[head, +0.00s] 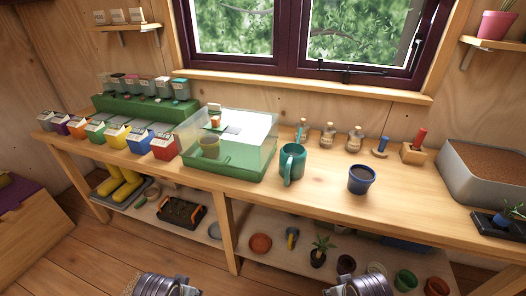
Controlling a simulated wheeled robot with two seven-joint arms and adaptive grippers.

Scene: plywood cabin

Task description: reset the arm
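Two silvery cylindrical parts of my arms show at the bottom edge of the head view, one left of centre and one right of centre. They are low in front of the bench, apart from everything on it. No fingers show on either arm, so both grippers are out of sight below the frame. The wooden workbench (325,197) runs across the view. A teal mug-like jug (292,163) and a blue pot with dark contents (361,180) stand upright on it.
A green tray with a clear cover (228,170) stands left of the jug. Several coloured boxes line the bench's left end. A grey soil bin (490,172) stands at the right. Pots and tools lie on the lower shelf (275,232). The bench front between tray and bin is mostly clear.

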